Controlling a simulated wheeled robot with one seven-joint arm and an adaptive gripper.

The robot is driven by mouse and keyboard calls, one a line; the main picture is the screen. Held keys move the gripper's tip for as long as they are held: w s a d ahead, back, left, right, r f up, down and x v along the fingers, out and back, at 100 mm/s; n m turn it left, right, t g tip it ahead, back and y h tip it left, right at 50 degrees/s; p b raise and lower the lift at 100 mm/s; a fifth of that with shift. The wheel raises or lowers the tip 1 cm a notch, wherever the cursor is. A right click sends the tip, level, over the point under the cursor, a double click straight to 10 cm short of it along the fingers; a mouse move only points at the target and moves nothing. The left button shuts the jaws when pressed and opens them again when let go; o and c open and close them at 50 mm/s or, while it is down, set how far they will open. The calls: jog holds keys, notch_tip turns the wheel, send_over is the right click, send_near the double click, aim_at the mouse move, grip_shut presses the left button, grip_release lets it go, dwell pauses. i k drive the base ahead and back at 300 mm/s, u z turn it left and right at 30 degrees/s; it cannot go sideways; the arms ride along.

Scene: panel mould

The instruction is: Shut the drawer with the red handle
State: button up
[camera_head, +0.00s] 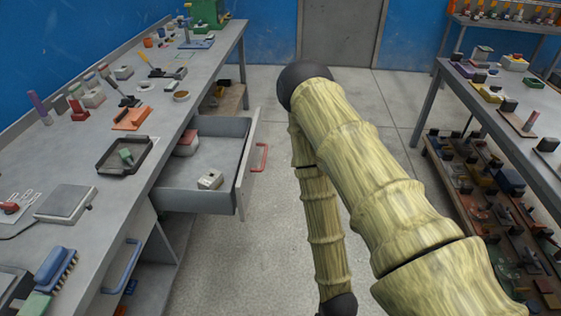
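The drawer (217,197) with the red handle (261,158) sticks out to the right from under the left workbench. It stands open, and its inside shows. A small pale box (210,180) lies on the drawer's floor near the front. A red and white item (187,143) lies further back in it. My arm's pale, bamboo-like links fill the middle and right of the view. They are to the right of the drawer, apart from the handle in the picture. My gripper is not in view.
The left workbench (75,151) carries a black tray (106,170), a brush (55,268) and several small tools. A blue handle (122,266) is below its edge. A right bench (498,119) has loaded shelves beneath. Grey floor (238,266) lies clear between them, with a door (340,30) behind.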

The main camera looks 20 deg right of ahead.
aim_at(230, 146)
jog(key=z, duration=0.55)
jog(key=i, duration=1.05)
jog(key=u, duration=1.55)
jog(key=k, duration=0.35)
jog(key=z, duration=0.65)
